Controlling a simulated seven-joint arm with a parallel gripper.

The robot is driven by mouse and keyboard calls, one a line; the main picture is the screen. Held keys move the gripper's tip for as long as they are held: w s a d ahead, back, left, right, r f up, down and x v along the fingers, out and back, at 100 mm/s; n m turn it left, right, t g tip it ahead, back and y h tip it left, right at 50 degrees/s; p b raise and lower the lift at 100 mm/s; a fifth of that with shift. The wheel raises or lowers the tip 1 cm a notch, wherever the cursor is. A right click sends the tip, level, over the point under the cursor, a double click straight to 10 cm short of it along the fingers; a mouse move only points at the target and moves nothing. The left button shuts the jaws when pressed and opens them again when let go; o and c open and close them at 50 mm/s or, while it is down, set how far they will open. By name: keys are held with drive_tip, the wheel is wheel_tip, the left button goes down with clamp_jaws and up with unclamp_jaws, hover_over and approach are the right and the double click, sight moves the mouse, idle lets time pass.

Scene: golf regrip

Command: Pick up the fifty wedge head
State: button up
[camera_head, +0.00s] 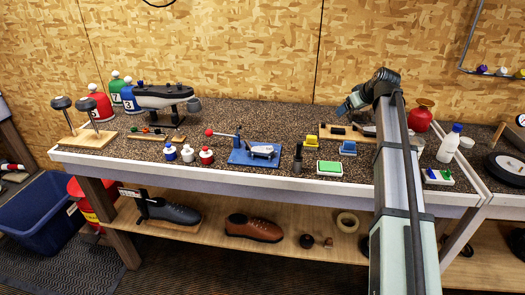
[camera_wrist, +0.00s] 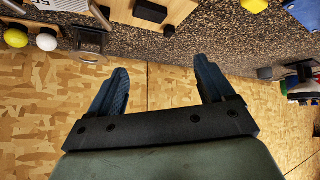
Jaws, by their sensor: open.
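My gripper (camera_wrist: 160,70) is open and empty; its two blue fingers are spread apart, with only the wall and the bench edge between them in the wrist view. In the head view my gripper (camera_head: 350,104) hangs above the back of the bench, over a wooden board (camera_head: 328,136) with dark blocks. A small dark metallic head-like piece (camera_head: 368,131) lies at the board's right end, partly hidden by my arm. I cannot tell whether it is the fifty wedge head. A brownish metallic piece (camera_wrist: 89,42) shows left of the fingers in the wrist view; its identity is unclear.
Yellow (camera_head: 311,141) and blue (camera_head: 348,148) blocks and a green-topped pad (camera_head: 330,167) stand before the board. A red vase (camera_head: 421,116) and a white bottle (camera_head: 449,143) stand right of my arm. A blue vise (camera_head: 254,153) is further left.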

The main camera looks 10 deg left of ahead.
drive_tip(key=s+a+n+g+y, duration=0.1)
drive_tip(key=s+a+n+g, duration=0.4)
drive_tip(key=a, duration=1)
drive_tip(key=n+g, duration=0.2)
drive_tip(key=n, duration=0.3)
approach(264, 149)
drive_tip(key=x, duration=0.8)
drive_tip(key=shift+w, duration=0.1)
drive_tip(key=c, duration=1)
drive_tip(key=shift+c, duration=0.6)
drive_tip(key=shift+r, duration=0.1)
